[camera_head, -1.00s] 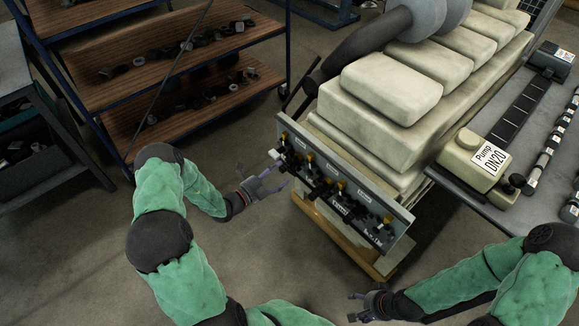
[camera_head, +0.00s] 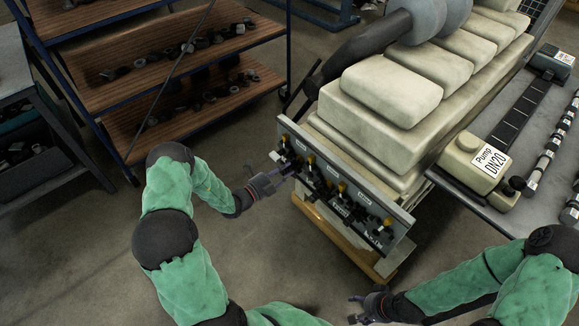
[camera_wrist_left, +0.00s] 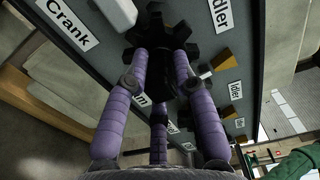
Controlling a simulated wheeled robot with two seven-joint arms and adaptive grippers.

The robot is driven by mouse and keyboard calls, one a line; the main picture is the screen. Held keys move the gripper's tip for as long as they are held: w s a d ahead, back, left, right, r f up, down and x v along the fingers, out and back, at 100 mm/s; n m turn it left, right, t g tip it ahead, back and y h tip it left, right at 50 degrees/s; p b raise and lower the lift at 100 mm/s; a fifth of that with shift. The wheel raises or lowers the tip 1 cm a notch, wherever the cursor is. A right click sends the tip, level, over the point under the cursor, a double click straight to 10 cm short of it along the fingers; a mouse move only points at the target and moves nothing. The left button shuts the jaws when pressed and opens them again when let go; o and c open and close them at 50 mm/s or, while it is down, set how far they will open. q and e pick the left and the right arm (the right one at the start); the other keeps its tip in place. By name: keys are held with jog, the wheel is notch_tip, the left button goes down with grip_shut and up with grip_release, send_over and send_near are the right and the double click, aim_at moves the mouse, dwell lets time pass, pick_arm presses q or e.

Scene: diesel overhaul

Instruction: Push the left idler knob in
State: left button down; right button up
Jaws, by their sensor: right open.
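A grey panel (camera_head: 318,160) on the front of the engine carries a row of yellow-and-black parts and dark knobs. My left gripper (camera_head: 286,170) is at the panel's left end, with its fingertips by the dark knobs. In the left wrist view, its purple fingers (camera_wrist_left: 160,75) reach up to a dark toothed knob (camera_wrist_left: 182,35) and partly hide it. Contact and grip are unclear. "Idler" labels (camera_wrist_left: 222,14) and a "Crank" label (camera_wrist_left: 68,22) show around it; which knob is the left idler is unclear. My right gripper (camera_head: 357,309) is open and empty, away from the panel.
The cream engine block (camera_head: 390,85) rises behind the panel on a wooden base (camera_head: 335,235). A grey table (camera_head: 515,215) with a pump (camera_head: 475,165) stands at the right. A shelf rack (camera_head: 180,55) stands at the back left. Floor between is clear.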

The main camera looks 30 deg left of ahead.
aim_at(281, 173)
pick_arm(q)
jog(key=shift+w, duration=0.15)
jog(key=shift+x, duration=1)
jog(key=c, duration=0.5)
grip_release()
jog(key=p+v, duration=0.2)
jog(key=v, duration=0.5)
